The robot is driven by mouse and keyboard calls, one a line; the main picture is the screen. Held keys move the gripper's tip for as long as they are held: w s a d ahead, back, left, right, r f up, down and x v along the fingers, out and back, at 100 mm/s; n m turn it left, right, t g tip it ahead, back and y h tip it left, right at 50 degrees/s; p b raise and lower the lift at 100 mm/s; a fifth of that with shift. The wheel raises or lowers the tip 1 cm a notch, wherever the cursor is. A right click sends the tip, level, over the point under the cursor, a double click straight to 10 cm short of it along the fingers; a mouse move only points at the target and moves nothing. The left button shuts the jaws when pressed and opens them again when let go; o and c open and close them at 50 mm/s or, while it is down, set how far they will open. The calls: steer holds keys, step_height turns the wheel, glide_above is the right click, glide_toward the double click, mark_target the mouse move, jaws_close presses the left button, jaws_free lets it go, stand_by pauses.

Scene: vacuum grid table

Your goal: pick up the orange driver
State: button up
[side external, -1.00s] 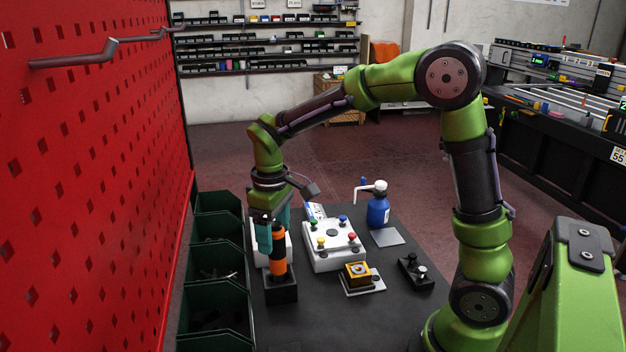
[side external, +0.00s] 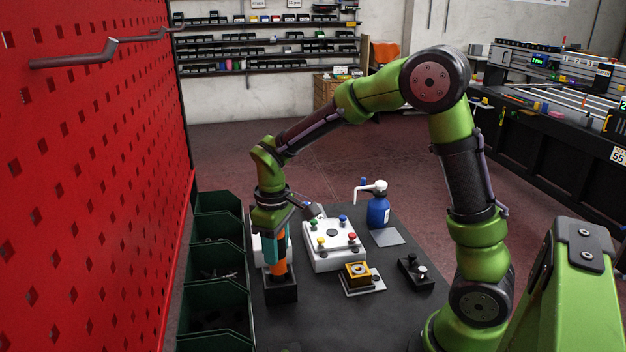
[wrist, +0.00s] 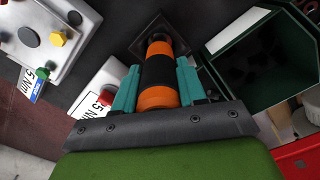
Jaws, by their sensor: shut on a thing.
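The orange driver (wrist: 158,97), with a black band around its middle, stands upright in a dark square holder (side external: 281,291) at the near left of the table. In the wrist view it lies between the two teal fingers of my gripper (wrist: 156,88), which is shut on it from both sides. In the side view my gripper (side external: 275,250) points down over the driver (side external: 279,262), and a teal finger covers part of it. The driver's lower end is hidden in the holder.
Dark green bins (side external: 220,265) line the table's left edge, beside a red perforated panel (side external: 90,180).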

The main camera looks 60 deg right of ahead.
steer(key=r, duration=0.6)
steer(key=d+r, duration=0.1)
steer(key=r, duration=0.2)
steer(key=shift+r, duration=0.35)
steer(key=s+d+r+m, duration=0.1)
steer(key=s+d+m, duration=0.2)
steer(key=d, duration=0.6)
steer(key=s+d+m, duration=0.3)
steer(key=s+d, duration=0.1)
steer(key=d, duration=0.6)
steer(key=shift+s+r, duration=0.4)
steer(key=shift+a, duration=0.1)
